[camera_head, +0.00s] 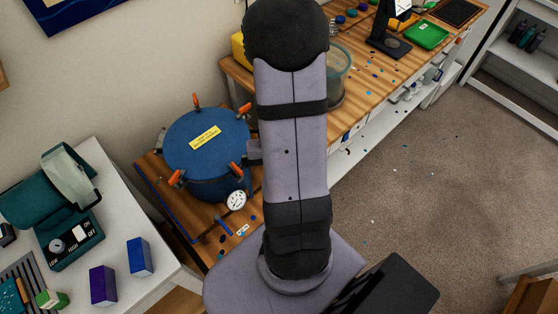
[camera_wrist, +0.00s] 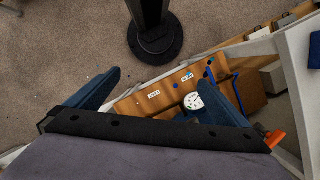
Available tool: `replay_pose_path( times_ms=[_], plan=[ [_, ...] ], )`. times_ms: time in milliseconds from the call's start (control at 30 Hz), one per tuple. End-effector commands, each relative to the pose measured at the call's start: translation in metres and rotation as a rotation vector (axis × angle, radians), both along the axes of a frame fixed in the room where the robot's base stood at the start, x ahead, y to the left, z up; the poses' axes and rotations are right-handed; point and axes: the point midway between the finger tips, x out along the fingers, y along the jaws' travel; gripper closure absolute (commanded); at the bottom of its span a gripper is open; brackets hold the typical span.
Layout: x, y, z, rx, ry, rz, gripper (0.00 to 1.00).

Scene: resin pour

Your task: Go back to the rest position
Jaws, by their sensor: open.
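My gripper (camera_wrist: 160,80) shows in the wrist view as two dark blue fingers set wide apart, open with nothing between them. Beyond them are the edge of a wooden bench top and grey carpet. In the head view my arm stands in the middle, and its gripper cannot be made out. A blue pressure pot (camera_head: 207,158) with a yellow label and orange clamps stands just left of my arm, its lid on. Its round white gauge (camera_head: 236,201) also shows in the wrist view (camera_wrist: 193,101), near the right finger.
The wooden bench (camera_head: 357,62) runs behind my arm, with a clear container (camera_head: 338,75), a green tray (camera_head: 427,35) and scattered bits. At left, a white table (camera_head: 125,200) holds a teal machine (camera_head: 70,243), a blue box (camera_head: 139,256) and a purple box (camera_head: 103,285). Carpet at right is mostly open.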

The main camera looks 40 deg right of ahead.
Motion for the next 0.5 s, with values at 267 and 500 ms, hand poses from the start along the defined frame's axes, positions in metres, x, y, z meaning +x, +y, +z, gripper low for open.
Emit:
replay_pose_path(
  times_ms=[267,500],
  plan=[
    [0.053,-0.074,-0.025,-0.021,-0.106,0.064,0.0],
    [0.115,-0.124,-0.007,-0.109,-0.271,0.354,0.0]
  ],
)
